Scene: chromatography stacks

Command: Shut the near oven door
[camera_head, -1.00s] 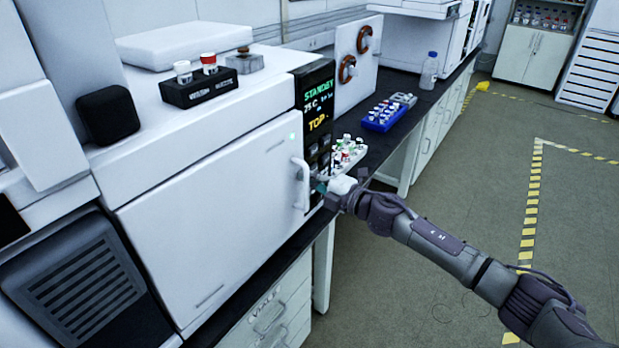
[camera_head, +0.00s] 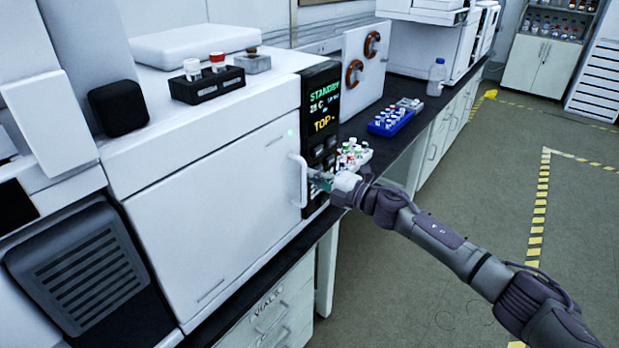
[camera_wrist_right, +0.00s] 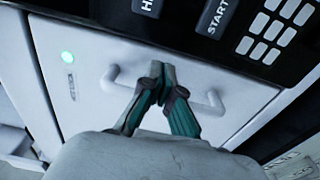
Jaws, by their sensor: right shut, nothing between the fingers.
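The near oven door (camera_head: 215,215) is a white front panel that looks closed, about flush with the oven body. Its white bar handle (camera_head: 302,182) is upright at the door's right edge. My right gripper (camera_head: 318,182) is at the handle, just to its right in the head view. In the right wrist view the gripper's fingertips (camera_wrist_right: 162,75) are together, in front of the handle (camera_wrist_right: 214,100) and the door (camera_wrist_right: 95,50), with nothing held. Whether they touch the handle I cannot tell. My left gripper is not in view.
A vial tray (camera_head: 352,157) sits close behind my right gripper on the black bench. A blue rack (camera_head: 390,122) and a bottle (camera_head: 436,77) stand farther back. The floor at right is clear.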

